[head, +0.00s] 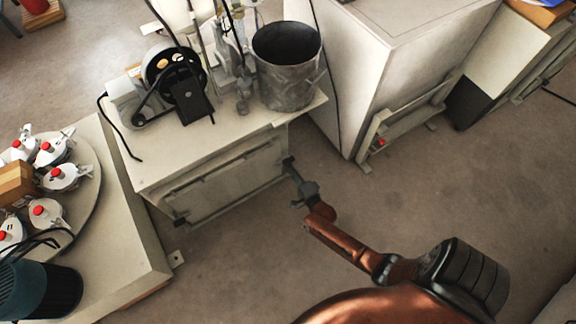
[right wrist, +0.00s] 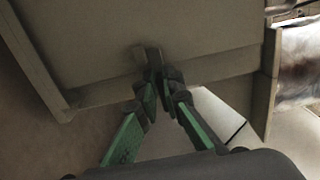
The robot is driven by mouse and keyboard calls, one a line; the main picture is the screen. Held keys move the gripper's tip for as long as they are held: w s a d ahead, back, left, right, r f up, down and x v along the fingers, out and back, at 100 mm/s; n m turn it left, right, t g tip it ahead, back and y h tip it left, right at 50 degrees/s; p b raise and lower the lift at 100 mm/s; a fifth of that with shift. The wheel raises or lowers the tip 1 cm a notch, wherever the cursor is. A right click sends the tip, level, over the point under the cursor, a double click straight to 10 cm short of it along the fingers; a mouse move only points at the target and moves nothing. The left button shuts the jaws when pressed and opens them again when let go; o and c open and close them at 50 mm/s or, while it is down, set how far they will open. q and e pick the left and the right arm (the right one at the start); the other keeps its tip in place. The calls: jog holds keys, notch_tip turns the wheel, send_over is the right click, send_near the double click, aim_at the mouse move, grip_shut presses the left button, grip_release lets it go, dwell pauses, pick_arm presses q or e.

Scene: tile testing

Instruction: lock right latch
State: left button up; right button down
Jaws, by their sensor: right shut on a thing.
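A pale cabinet (head: 225,183) has a long front panel with a latch at each end. The left latch (head: 181,222) is a small dark piece at the panel's lower left corner. My right gripper (head: 292,172) reaches the panel's right end, with its fingertips together there. In the right wrist view, the green-padded right gripper (right wrist: 156,84) is shut on the right latch (right wrist: 147,54), a small grey tab at the panel's edge. The fingers hide much of the latch, so its exact position cannot be told. My left gripper is not in view.
A metal bucket (head: 287,78) and a black-wheeled machine (head: 174,72) stand on the cabinet top. A large white box (head: 385,60) stands to the right. A table with red-capped fixtures (head: 60,178) is at the left. The floor (head: 400,195) right of the cabinet is clear.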

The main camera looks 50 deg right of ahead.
jog(key=shift+f, duration=0.1)
jog(key=c, duration=2.1)
grip_release()
jog(key=v, duration=1.2)
jog(key=shift+s, duration=0.1)
